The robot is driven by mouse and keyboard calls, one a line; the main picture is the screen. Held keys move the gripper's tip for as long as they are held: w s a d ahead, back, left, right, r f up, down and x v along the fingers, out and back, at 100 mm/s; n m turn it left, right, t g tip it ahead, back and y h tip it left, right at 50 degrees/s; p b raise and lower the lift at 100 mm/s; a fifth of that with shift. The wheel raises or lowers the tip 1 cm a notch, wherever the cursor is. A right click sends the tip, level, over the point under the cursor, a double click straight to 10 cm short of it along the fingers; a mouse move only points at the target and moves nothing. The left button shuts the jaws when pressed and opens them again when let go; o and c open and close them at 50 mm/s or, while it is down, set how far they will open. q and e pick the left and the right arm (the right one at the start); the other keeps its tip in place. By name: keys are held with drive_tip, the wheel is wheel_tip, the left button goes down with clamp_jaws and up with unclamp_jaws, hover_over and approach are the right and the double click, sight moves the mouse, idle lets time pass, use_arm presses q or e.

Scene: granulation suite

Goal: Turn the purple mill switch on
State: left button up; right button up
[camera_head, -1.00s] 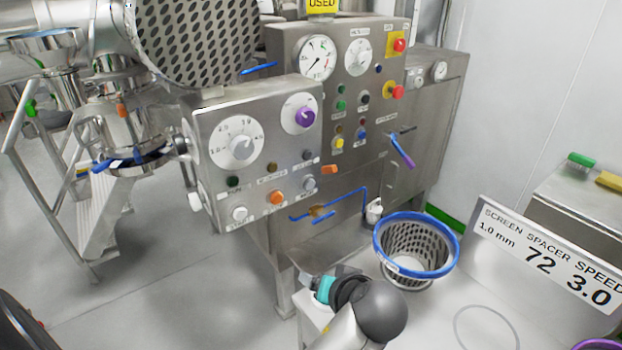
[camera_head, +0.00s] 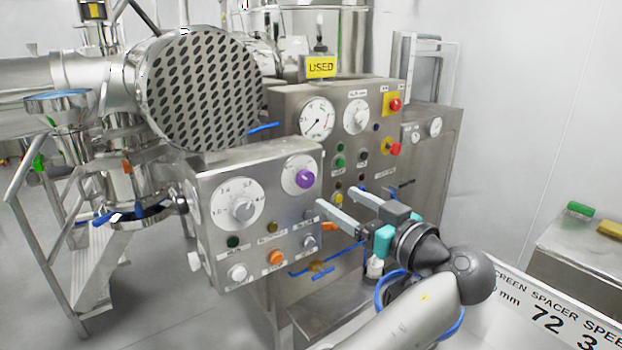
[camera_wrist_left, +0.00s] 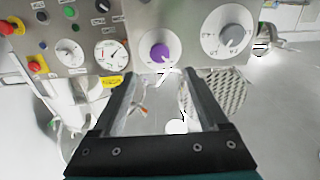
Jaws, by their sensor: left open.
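The purple mill switch (camera_head: 305,179) is a round knob on a white dial, at the upper right of the steel control box's front panel. It also shows in the wrist view (camera_wrist_left: 160,53), at the top middle, just beyond and between my fingertips. Its pointer setting is too small to read. My left gripper (camera_head: 338,198) is open and empty, its two fingers apart and pointing at the panel, a little right of and below the purple switch. In the wrist view the open fingers (camera_wrist_left: 160,77) frame the space in front of the switch. My right gripper is not in view.
A grey knob (camera_head: 243,211) on a larger dial is left of the purple switch. Small buttons, including an orange one (camera_head: 275,258), sit below. A taller panel with gauges (camera_head: 317,119) and red stops stands behind. A blue-rimmed basket (camera_head: 388,285) is partly behind my arm.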

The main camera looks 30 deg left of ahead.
sight(308, 181)
use_arm(q)
drive_tip(key=p+x, duration=0.1)
drive_tip(key=x, duration=0.9)
drive_tip(key=shift+p, duration=0.35)
clamp_jaws()
